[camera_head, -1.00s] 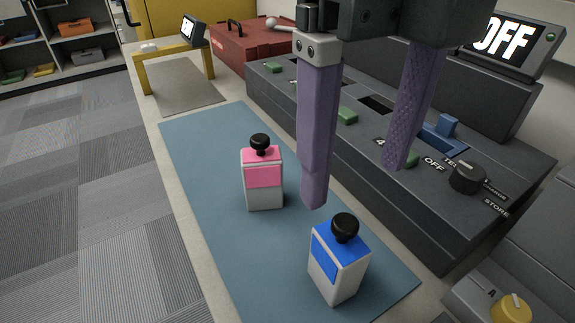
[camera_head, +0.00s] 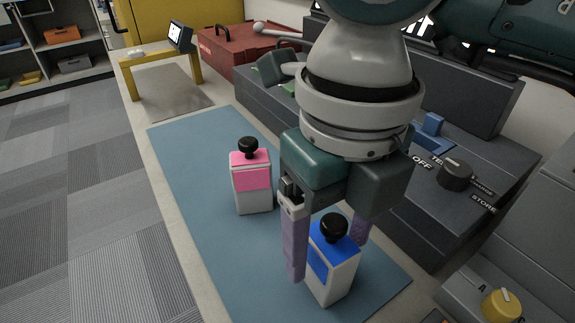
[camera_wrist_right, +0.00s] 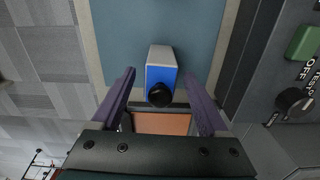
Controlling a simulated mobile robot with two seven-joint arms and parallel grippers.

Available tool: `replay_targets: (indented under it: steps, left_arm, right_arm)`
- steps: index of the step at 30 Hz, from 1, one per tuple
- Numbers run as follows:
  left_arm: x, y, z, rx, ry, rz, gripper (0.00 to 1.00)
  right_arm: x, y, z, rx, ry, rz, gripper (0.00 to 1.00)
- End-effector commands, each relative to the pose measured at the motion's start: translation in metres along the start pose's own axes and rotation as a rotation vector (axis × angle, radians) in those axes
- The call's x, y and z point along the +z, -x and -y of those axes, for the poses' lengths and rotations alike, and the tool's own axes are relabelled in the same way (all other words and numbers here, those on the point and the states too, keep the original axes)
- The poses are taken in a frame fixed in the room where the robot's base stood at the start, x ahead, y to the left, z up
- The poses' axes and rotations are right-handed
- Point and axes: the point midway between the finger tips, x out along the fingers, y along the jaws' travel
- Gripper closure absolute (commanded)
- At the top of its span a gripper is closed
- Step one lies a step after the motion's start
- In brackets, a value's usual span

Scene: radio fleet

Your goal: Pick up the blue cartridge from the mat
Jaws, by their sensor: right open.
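The blue cartridge (camera_head: 331,262), white with a blue label and a black knob, stands upright on the blue-grey mat (camera_head: 203,196) near its front right end. My right gripper (camera_head: 328,262) is open, with one purple finger on each side of the cartridge. In the right wrist view the blue cartridge (camera_wrist_right: 161,74) lies between and beyond the open fingers (camera_wrist_right: 164,88), with gaps on both sides. A similar pink cartridge (camera_head: 252,180) stands upright on the mat to the left. My left gripper is not in view.
A red toolbox (camera_head: 232,52) and a yellow stand (camera_head: 160,70) are at the back. The mat's left part is clear.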

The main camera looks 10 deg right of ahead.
Motion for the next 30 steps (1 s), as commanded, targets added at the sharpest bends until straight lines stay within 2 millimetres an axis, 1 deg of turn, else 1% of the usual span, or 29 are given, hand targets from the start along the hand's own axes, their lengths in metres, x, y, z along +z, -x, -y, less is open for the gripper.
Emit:
replay_targets:
  steps: [3, 21, 24, 30]
  left_arm:
    - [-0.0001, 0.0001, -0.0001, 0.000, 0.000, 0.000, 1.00]
    - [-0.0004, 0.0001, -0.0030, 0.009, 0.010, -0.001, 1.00]
    - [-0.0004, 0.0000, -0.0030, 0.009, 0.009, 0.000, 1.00]
    - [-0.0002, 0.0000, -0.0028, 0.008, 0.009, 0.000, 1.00]
  right_arm:
    - [0.0001, 0.0004, -0.0001, 0.000, 0.000, 0.000, 0.22]
    - [0.0003, 0.0009, -0.0001, 0.000, 0.000, 0.001, 0.90]
    - [0.0003, 0.0009, -0.0001, 0.000, 0.000, 0.001, 1.00]
    - [0.0005, 0.0011, -0.0002, 0.000, 0.000, 0.001, 1.00]
